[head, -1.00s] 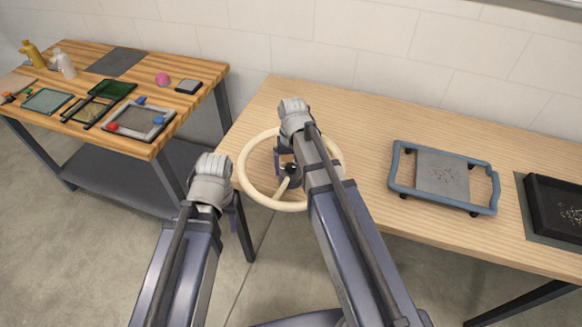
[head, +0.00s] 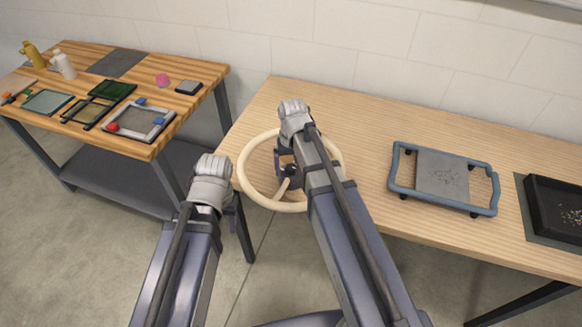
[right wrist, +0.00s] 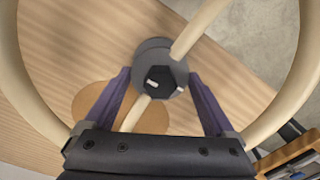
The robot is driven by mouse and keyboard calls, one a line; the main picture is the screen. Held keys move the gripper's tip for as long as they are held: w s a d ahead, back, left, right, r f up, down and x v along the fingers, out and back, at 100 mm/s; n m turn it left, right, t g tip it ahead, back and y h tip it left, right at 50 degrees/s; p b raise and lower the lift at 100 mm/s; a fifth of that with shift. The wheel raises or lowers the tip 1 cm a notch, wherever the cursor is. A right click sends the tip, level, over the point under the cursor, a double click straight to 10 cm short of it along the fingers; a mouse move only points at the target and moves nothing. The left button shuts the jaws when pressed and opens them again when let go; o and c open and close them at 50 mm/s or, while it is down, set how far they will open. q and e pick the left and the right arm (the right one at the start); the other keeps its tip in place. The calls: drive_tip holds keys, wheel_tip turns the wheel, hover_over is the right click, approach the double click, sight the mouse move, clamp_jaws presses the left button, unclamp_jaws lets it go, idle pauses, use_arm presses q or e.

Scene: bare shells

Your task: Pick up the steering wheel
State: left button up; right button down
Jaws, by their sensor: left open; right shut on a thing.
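The cream steering wheel (head: 247,188) has a round rim, pale spokes and a dark hub. It is at the left end of the long light-wood table (head: 365,120), and its rim reaches past the table's edge in the head view. My right gripper (head: 285,168) is shut on the wheel at its hub. In the right wrist view, the purple fingers (right wrist: 158,85) stand either side of the dark hub (right wrist: 158,62). My right arm hides part of the rim in the head view. My left gripper (head: 238,222) is open and empty, mostly hidden behind its wrist, left of the wheel.
A blue-framed tray (head: 400,178) and a black bin (head: 545,205) stand further right on the table. A striped wooden bench (head: 205,80) with frames, bottles and small items is at left. Floor shows between the two tables. A wall runs behind.

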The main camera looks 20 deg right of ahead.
sight(292, 167)
drive_tip(key=shift+r, duration=0.2)
wheel_tip(292, 167, up, 10)
drive_tip(key=p, duration=1)
drive_tip(key=shift+f, duration=0.15)
drive_tip(key=shift+f+b, duration=0.7)
drive_tip(key=shift+r, duration=0.1)
drive_tip(key=shift+d, duration=0.1)
